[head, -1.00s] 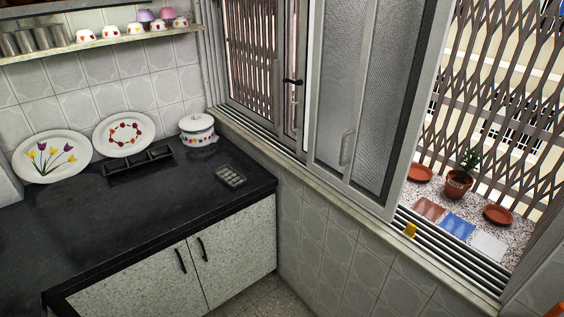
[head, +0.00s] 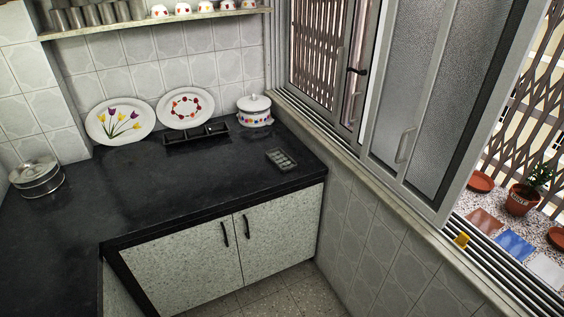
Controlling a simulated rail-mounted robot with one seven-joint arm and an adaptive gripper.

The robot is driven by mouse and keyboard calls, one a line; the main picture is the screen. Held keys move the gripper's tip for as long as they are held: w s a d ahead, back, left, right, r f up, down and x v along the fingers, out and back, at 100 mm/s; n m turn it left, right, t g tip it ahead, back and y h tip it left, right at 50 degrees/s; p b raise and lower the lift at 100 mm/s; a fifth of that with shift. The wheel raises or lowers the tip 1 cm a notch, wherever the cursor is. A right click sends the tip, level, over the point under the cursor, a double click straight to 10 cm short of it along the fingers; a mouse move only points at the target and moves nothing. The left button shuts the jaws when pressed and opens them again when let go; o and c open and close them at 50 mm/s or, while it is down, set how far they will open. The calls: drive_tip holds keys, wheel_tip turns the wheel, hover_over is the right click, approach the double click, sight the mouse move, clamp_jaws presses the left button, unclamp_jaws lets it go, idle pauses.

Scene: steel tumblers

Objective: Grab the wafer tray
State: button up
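A small grey rectangular tray (head: 281,159) with a grid of cells lies flat on the black countertop, near its right edge by the window wall. It looks like the wafer tray, though its contents are too small to make out. A longer black divided tray (head: 196,134) lies behind it to the left, in front of the plates. My gripper is not in view.
Two decorated plates (head: 120,121) lean on the tiled wall, with a white lidded pot (head: 254,110) beside them. A round steel container (head: 37,178) stands at the left. The middle of the countertop (head: 150,190) is clear. A shelf (head: 150,24) holds steel tumblers and cups.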

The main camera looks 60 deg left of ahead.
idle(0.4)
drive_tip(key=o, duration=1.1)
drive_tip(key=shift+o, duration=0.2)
